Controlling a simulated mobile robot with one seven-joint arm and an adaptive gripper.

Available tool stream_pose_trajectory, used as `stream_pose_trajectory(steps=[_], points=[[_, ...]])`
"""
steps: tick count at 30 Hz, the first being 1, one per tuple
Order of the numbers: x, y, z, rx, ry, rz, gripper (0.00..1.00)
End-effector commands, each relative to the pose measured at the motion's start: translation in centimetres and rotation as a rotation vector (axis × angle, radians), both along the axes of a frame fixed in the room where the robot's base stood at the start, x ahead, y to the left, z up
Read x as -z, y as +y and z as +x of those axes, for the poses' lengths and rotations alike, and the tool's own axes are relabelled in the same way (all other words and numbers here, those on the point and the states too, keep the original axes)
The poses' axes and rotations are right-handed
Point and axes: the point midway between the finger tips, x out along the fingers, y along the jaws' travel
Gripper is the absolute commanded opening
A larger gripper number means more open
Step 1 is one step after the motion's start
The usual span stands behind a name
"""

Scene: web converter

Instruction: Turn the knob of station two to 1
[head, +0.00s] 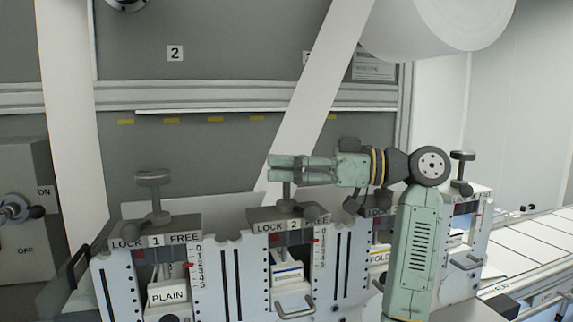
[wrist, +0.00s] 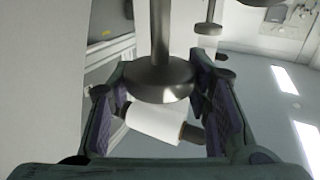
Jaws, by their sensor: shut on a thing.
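Station two (head: 291,219), marked "LOCK 2 FREE", stands in the middle of the row in the head view. Its knob's stem rises from the top into my gripper (head: 288,168), which reaches in from the right, level. The fingers hide the knob in the head view. In the wrist view a round grey knob (wrist: 160,82) on a stem sits between the two fingers, and my gripper (wrist: 160,105) is shut on it. A red pointer (head: 315,240) shows high on station two's scale; the exact number is too small to read.
Station one (head: 156,239), with its tall knob (head: 153,178), stands to the left. Further stations stand to the right, partly behind my arm. A white web strip (head: 315,100) slants down behind my gripper from a large roll (head: 437,25). A conveyor (head: 535,250) lies at right.

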Motion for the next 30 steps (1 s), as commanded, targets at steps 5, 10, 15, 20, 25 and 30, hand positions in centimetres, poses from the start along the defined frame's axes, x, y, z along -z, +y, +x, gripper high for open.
stream_pose_trajectory(steps=[5, 10, 15, 20, 25, 30], points=[[-0.02, 0.01, 0.03, -0.042, 0.001, -0.001, 0.17], [-0.02, 0.01, 0.01, -0.057, 0.001, -0.001, 0.17], [-0.01, 0.01, 0.01, -0.057, 0.001, -0.001, 0.17], [-0.01, 0.01, 0.02, -0.057, 0.002, -0.001, 0.17], [0.0, 0.01, 0.02, -0.056, 0.001, -0.001, 0.56], [0.0, 0.01, 0.01, -0.056, 0.001, -0.001, 0.64]])
